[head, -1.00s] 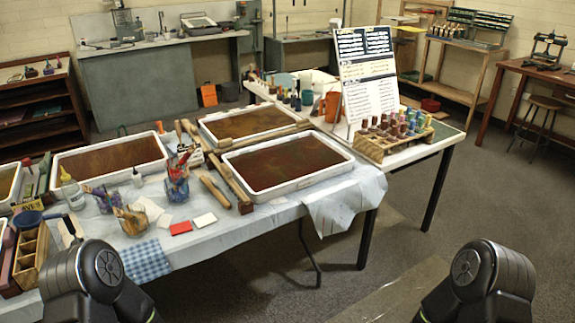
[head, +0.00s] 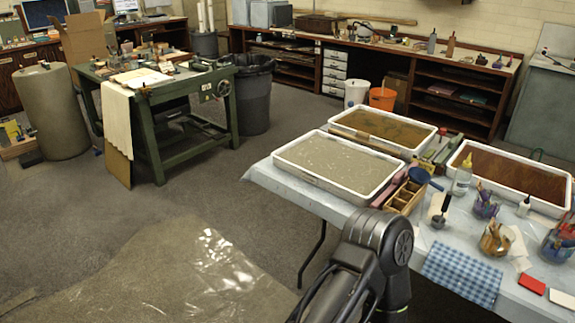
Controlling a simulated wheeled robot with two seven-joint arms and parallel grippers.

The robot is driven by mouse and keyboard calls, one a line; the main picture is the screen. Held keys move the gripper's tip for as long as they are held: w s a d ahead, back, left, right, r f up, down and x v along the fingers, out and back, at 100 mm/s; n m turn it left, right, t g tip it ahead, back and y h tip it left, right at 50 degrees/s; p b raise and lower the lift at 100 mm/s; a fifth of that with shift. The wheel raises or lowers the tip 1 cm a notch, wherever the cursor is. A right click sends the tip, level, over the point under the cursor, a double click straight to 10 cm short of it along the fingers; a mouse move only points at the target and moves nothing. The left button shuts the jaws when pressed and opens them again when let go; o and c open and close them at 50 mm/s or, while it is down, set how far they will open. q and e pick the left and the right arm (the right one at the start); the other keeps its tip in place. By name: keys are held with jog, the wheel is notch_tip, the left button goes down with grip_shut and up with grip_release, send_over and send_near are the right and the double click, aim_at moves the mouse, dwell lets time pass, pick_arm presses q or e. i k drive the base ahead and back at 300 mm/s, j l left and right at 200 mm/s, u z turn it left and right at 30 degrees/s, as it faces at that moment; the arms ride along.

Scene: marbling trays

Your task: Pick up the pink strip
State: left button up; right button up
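A small red block (head: 532,284) lies on the covered table at the lower right, beside a white block (head: 561,298) cut by the picture edge. Neither gripper is in view. Only an upper part of one of my arms shows at the bottom centre, hiding part of the table's front.
The covered table (head: 262,174) holds trays, a wooden divided box (head: 405,198), a glue bottle (head: 462,176), jars of brushes (head: 496,238) and a blue checked cloth (head: 462,270). A green bench (head: 185,85) stands at the left. The floor between is open, with a shiny plastic sheet (head: 170,265).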

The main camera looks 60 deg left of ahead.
aim_at(400, 178)
jog(key=u, duration=1.55)
